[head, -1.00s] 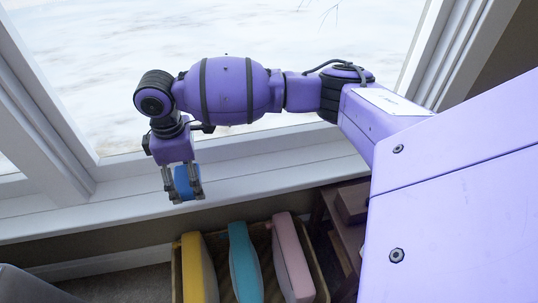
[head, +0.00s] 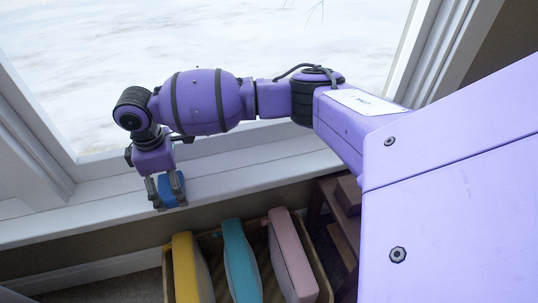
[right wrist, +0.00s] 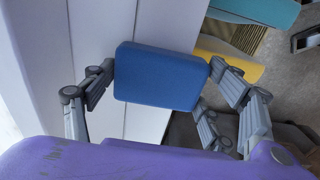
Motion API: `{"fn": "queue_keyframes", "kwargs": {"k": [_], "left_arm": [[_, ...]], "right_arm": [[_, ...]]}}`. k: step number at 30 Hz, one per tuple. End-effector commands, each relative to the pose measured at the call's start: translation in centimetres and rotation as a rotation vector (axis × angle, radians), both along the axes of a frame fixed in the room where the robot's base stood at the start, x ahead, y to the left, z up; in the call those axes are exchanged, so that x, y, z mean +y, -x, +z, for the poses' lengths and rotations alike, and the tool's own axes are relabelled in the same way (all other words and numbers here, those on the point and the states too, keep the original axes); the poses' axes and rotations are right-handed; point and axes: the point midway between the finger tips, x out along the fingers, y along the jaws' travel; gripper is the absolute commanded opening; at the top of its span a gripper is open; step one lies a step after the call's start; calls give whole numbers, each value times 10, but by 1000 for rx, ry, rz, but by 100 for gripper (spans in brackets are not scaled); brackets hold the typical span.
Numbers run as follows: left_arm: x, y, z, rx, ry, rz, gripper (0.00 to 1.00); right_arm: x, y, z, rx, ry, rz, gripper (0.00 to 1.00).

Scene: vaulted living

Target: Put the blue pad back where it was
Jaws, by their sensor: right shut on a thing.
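The blue pad (right wrist: 158,77) is a flat block with rounded corners, held between the fingers of my right gripper in the right wrist view. In the head view the right gripper (head: 168,203) points down with the blue pad (head: 168,188) between its fingers. It is in front of the white window sill, left of and above the basket as pictured. Whether the pad touches the sill I cannot tell. My left gripper is not in view.
A wicker basket (head: 318,262) below holds a yellow pad (head: 187,272), a teal pad (head: 240,262) and a pink pad (head: 291,258) standing in a row. A dark wooden piece (head: 346,205) stands right of it. The white sill (head: 225,183) runs behind, under a large window.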

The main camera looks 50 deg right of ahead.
Motion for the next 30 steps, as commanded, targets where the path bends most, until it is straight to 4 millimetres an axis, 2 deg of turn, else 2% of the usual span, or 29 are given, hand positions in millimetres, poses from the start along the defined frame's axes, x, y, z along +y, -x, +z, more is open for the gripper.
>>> {"fn": "queue_keyframes", "kwargs": {"k": [2, 3, 7, 20, 23, 30], "left_arm": [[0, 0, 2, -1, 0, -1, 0], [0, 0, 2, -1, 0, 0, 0], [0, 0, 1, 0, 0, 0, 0], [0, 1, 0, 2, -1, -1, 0], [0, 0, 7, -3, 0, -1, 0], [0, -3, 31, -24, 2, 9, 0]], "right_arm": [[0, 1, -2, 2, 0, 0, 56], [0, 0, -3, 1, 0, 0, 80], [0, 1, -3, 1, 0, 0, 96], [0, 0, 2, -1, 0, 0, 96], [1, -1, 17, -5, -2, 0, 96], [1, -2, 72, -8, -2, 0, 96]]}}
